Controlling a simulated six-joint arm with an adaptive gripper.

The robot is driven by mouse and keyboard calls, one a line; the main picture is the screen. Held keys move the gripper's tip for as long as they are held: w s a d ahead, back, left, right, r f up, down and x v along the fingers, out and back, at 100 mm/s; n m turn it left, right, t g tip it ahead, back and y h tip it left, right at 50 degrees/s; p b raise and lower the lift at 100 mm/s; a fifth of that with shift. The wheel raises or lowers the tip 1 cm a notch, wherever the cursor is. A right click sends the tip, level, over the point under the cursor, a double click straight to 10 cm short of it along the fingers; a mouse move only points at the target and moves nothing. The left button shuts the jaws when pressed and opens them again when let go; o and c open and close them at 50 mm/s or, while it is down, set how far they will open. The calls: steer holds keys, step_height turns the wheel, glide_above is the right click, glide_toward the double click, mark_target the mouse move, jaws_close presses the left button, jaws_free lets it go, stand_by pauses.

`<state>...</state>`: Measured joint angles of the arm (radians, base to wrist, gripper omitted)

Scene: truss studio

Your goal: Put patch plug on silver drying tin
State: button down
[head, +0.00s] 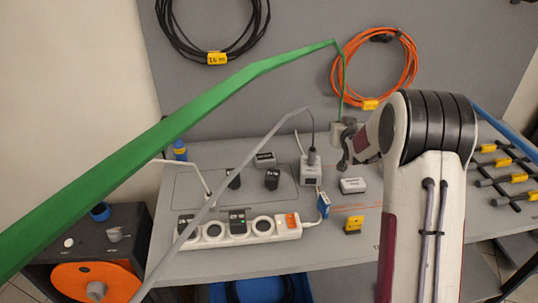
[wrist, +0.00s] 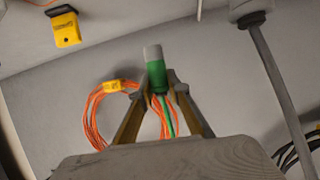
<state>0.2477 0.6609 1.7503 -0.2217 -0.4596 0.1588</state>
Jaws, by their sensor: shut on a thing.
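The patch plug (wrist: 156,75) has a green body and a grey end, with a green cable trailing from it. In the wrist view my gripper (wrist: 158,88) is shut on it, and the grey end sticks out past the fingertips. In the head view my gripper (head: 346,152) is above the back of the bench, and the green cable (head: 341,75) drops towards it. The plug itself is hard to make out there. A pale grey cylinder (head: 337,132) shows beside the gripper; I cannot tell whether it is the silver drying tin.
A white power strip (head: 245,230) lies along the bench front. A grey cable rises from an adapter (head: 311,172). An orange coil (head: 378,60) hangs behind. Pegs (head: 505,178) stand at right.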

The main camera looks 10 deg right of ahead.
steer(key=w+a+r+n+y, duration=0.1)
steer(key=a, duration=1)
steer(key=w+a+r+n+y, duration=0.1)
steer(key=a+r+n+y, duration=0.1)
steer(key=a, duration=1)
steer(key=shift+w+a+r, duration=0.25)
steer(key=shift+w, duration=0.15)
glide_above(265, 156)
steer(key=shift+f, duration=3.15)
steer(key=shift+f, duration=1.85)
steer(key=shift+f, duration=0.2)
steer(key=c, duration=1.9)
jaws_free()
